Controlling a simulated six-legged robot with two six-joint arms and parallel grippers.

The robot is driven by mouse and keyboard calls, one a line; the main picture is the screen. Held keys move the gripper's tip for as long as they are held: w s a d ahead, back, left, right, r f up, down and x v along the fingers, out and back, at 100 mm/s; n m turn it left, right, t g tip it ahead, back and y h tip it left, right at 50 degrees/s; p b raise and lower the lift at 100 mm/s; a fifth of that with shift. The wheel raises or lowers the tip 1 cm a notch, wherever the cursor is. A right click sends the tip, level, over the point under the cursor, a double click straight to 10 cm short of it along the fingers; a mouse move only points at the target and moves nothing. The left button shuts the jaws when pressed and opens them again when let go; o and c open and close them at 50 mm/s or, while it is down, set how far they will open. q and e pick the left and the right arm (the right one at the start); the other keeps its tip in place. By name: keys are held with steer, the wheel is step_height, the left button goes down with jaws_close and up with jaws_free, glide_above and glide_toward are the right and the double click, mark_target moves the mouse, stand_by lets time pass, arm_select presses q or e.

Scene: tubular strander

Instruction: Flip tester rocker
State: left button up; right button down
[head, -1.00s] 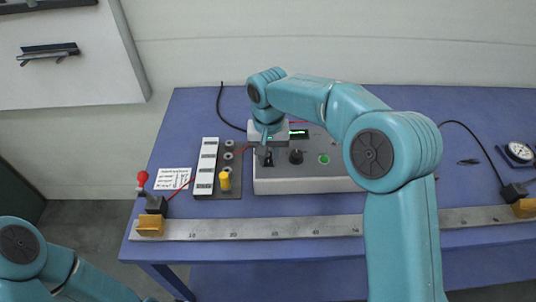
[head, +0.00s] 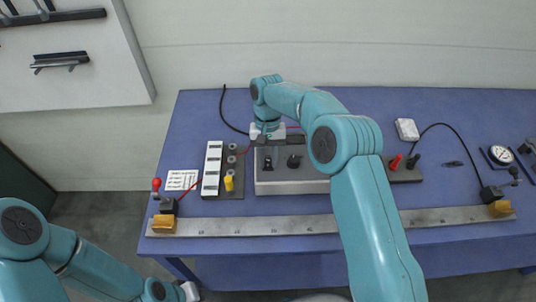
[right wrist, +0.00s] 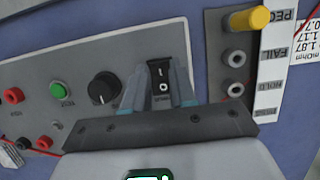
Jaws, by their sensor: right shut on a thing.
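The tester is a grey box (head: 295,186) on the blue table. Its black rocker (head: 268,164) is on the left of the panel, and in the right wrist view the rocker (right wrist: 160,72) shows I and O marks. My right gripper (head: 267,148) is over the panel. Which way the rocker is tilted is hard to tell. My left gripper (head: 187,291) shows only partly at the bottom edge; its fingers are hidden.
A strip with a yellow plug (head: 229,183) stands left of the tester. A long steel bar (head: 270,226) with clamps lies in front. Cables cross the table.

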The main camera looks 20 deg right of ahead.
mark_target(268, 158)
steer(key=c, duration=0.9)
jaws_free()
steer(key=shift+w+f, duration=0.1)
steer(key=v, duration=0.7)
steer(key=shift+w+r, duration=0.1)
steer(key=shift+r, duration=0.2)
